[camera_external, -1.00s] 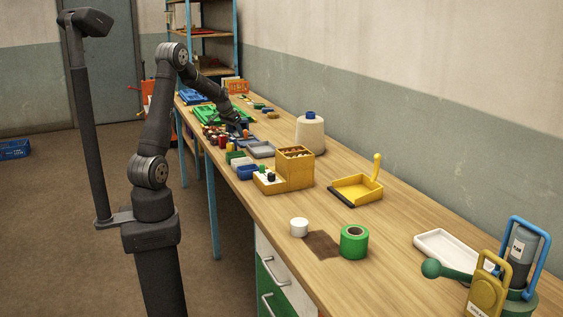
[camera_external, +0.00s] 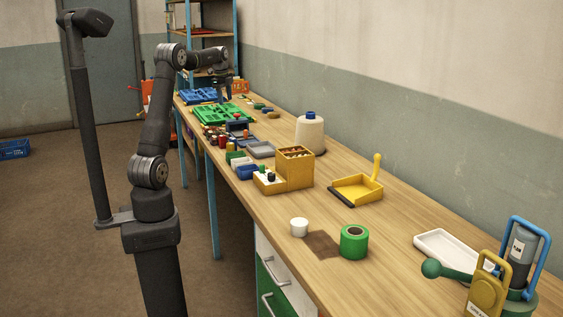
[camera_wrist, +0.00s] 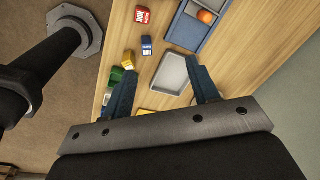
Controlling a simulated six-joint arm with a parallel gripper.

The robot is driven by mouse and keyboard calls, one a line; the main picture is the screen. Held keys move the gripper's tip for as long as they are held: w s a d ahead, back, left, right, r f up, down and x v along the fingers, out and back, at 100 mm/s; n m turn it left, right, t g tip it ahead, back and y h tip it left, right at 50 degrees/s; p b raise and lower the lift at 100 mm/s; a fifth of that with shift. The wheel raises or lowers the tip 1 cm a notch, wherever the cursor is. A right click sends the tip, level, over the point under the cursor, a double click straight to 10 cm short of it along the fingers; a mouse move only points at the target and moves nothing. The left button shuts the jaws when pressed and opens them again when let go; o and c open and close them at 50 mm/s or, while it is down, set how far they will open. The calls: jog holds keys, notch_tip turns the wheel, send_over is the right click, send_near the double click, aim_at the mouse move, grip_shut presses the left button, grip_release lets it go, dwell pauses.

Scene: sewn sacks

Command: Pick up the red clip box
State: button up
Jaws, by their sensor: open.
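In the wrist view a small red box (camera_wrist: 142,15) with a pale label lies on the bench near the top edge. A similar blue box (camera_wrist: 147,45) lies just below it. My gripper (camera_wrist: 159,70) is open, its two dark blue fingers spread with nothing held between them. The red box is beyond the fingertips, toward the top left of the gap, and nothing touches it. In the external view my gripper (camera_external: 224,101) hangs above the far part of the bench. Several small red items cluster near there, and I cannot tell which is the red box.
A grey tray (camera_wrist: 172,72) lies below the fingers. A blue tray (camera_wrist: 188,27) holds an orange ball (camera_wrist: 207,16). Yellow (camera_wrist: 127,58) and green (camera_wrist: 116,75) boxes stand near the bench edge.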

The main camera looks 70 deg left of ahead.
aim_at(223, 140)
jog(key=f+m, duration=0.2)
jog(key=f, duration=0.5)
jog(key=s+a+f+m, duration=0.1)
jog(key=f+m, duration=0.1)
jog(key=f, duration=0.6)
jog(key=s+f+m+g, duration=0.1)
jog(key=f, duration=0.6)
jog(key=shift+a+f+m+h, duration=0.15)
jog(key=shift+a+m+h, duration=0.15)
jog(key=shift+a+m, duration=0.1)
jog(key=shift+c, duration=0.2)
jog(key=c, duration=1)
